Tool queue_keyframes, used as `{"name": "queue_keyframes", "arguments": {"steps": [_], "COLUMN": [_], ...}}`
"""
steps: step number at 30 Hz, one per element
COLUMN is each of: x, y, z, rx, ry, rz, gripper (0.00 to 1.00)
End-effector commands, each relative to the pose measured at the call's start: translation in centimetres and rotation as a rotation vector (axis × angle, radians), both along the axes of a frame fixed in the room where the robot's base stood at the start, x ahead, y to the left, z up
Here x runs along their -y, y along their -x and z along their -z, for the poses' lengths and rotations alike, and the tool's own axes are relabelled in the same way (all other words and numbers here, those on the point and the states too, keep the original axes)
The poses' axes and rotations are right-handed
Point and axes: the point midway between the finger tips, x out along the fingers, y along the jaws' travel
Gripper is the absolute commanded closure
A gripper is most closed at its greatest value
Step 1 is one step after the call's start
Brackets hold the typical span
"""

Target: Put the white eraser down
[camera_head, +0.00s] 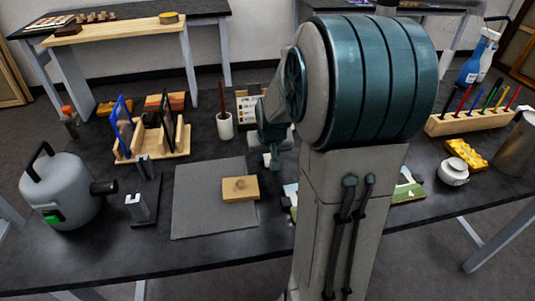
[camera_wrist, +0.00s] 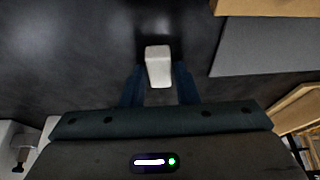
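The white eraser (camera_wrist: 158,66) is a small pale block in the wrist view, between the two dark blue fingers of my gripper (camera_wrist: 159,82). The fingers press against its two sides, and its far end sticks out past them. Dark tabletop with a shadow lies beyond the eraser; I cannot tell whether it touches the table. In the head view my gripper (camera_head: 271,156) points down over the table, just right of the grey mat (camera_head: 200,205). My own arm hides much of that area.
A wooden block (camera_head: 240,188) lies on the mat's right part. A white cup (camera_head: 225,126) with a brown stick and a wooden rack (camera_head: 152,152) stand farther back. A grey canister (camera_head: 62,192) is at left. A pen holder (camera_head: 475,120) is at right. The table front is mostly clear.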

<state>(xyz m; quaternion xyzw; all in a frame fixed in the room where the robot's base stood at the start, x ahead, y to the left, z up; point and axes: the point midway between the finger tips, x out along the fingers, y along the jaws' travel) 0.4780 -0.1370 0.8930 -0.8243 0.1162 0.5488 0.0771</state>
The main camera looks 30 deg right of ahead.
Motion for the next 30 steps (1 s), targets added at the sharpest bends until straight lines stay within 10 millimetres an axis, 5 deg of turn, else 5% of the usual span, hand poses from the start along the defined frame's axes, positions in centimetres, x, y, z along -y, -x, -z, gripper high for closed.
{"name": "queue_keyframes", "arguments": {"steps": [14,30], "x": [0.0,-1.1], "y": [0.1,3.7], "z": [-0.9,-9.8], "rx": [0.002,0.003], "ry": [0.001,0.002], "rz": [0.001,0.0], "gripper": [0.57,0.57]}}
